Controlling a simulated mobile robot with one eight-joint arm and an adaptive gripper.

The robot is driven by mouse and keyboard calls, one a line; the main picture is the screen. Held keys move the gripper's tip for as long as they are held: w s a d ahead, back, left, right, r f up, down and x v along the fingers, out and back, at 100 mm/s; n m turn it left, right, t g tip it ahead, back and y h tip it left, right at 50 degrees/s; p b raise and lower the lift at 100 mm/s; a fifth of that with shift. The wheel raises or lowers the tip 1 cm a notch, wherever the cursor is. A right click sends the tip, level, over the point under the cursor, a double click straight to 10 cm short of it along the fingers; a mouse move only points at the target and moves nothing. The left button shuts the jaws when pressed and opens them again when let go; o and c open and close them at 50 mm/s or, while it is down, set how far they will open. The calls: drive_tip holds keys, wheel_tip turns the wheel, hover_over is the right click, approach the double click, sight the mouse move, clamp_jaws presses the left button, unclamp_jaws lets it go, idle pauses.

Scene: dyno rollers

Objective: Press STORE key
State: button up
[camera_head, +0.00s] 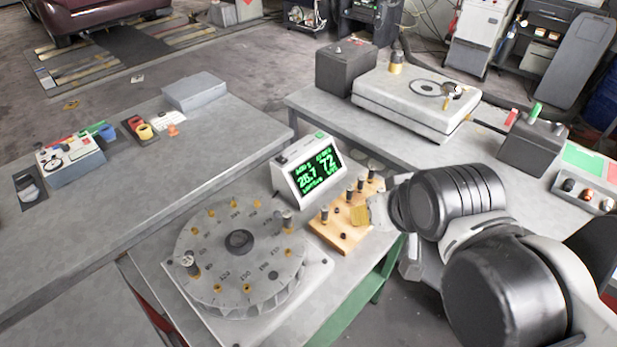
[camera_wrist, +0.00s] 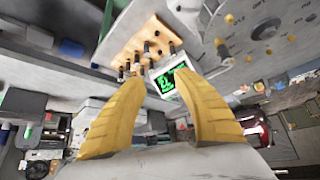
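A white display unit (camera_head: 308,172) with a dark screen and green digits stands on the grey table behind the round dial plate. A green button (camera_head: 319,135) and a small dark button (camera_head: 281,160) sit on its top; no STORE label is legible on either. In the wrist view, the display unit (camera_wrist: 172,82) shows between and beyond the fingertips. My gripper (camera_head: 361,215) is at the right side of the wooden peg block, right of the display and apart from it. Its two yellow fingers (camera_wrist: 160,78) are spread, with nothing visibly held between them.
The wooden block (camera_head: 340,232) with several dark upright pegs stands between my gripper and the display. The numbered dial plate (camera_head: 240,250) with brass pins fills the table's front. A flat grey machine (camera_head: 415,100) is on the back bench. The left bench (camera_head: 130,190) has open room.

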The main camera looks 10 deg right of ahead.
clamp_jaws()
idle(1.3)
